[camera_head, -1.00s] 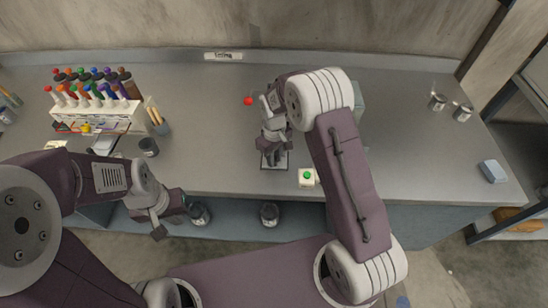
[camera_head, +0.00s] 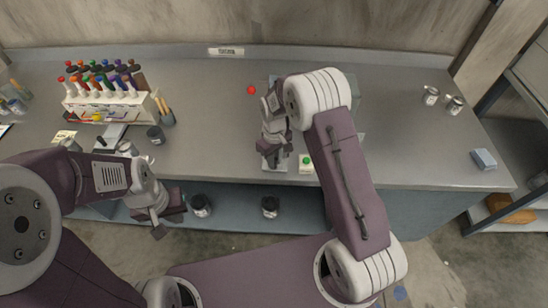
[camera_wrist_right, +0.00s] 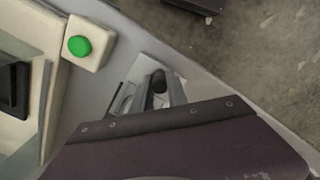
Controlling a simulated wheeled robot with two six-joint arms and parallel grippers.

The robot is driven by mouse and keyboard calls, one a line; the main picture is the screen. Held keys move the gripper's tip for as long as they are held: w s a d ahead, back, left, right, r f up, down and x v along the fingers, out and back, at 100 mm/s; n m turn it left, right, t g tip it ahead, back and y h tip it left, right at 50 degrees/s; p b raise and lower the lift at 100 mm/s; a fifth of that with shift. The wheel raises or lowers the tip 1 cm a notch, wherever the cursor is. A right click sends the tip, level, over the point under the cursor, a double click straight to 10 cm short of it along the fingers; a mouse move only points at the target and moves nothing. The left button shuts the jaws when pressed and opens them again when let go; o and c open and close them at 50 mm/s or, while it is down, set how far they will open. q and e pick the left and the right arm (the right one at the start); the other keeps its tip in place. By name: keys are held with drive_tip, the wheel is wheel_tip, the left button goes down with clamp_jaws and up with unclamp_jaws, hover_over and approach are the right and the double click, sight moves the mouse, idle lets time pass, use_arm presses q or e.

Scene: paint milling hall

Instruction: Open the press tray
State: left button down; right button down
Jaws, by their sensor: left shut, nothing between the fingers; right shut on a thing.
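The press (camera_head: 350,88) stands on the bench, mostly hidden behind my right arm in the head view. Its pale tray (camera_head: 273,167) shows at the front, under my right gripper (camera_head: 270,151). The right gripper is shut on the tray's handle; the grip itself is largely hidden. A white box with a green button (camera_head: 306,161) sits right of the tray; the green button shows at upper left in the right wrist view (camera_wrist_right: 79,46). My left gripper (camera_head: 158,232) is shut and empty, in front of the bench at left.
A white rack of colored bottles (camera_head: 105,105) and a dark cup (camera_head: 156,134) stand on the left of the bench. Metal cans (camera_head: 431,96) and a blue-grey block (camera_head: 484,159) are at right. A red ball (camera_head: 251,90) is near the press.

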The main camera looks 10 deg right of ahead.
drive_tip(key=c, duration=1.3)
unclamp_jaws()
drive_tip(key=shift+w+d+f, duration=0.1)
drive_tip(key=shift+w+d, duration=0.1)
drive_tip(key=shift+w, duration=0.35)
drive_tip(key=shift+w+d+f, duration=0.1)
drive_tip(key=shift+w+d, duration=0.05)
drive_tip(key=shift+w, duration=0.4)
drive_tip(key=shift+s+a+r, duration=0.15)
drive_tip(key=shift+s+r, duration=0.1)
drive_tip(key=shift+s, duration=0.15)
use_arm(q)
drive_tip(key=shift+w+d, duration=0.2)
drive_tip(key=shift+w, duration=0.25)
drive_tip(key=shift+w+f, duration=0.1)
drive_tip(key=shift+w, duration=0.05)
use_arm(e)
drive_tip(key=shift+w, duration=0.15)
use_arm(q)
drive_tip(key=shift+f, duration=0.25)
use_arm(e)
wheel_tip(320, 180, up, 9)
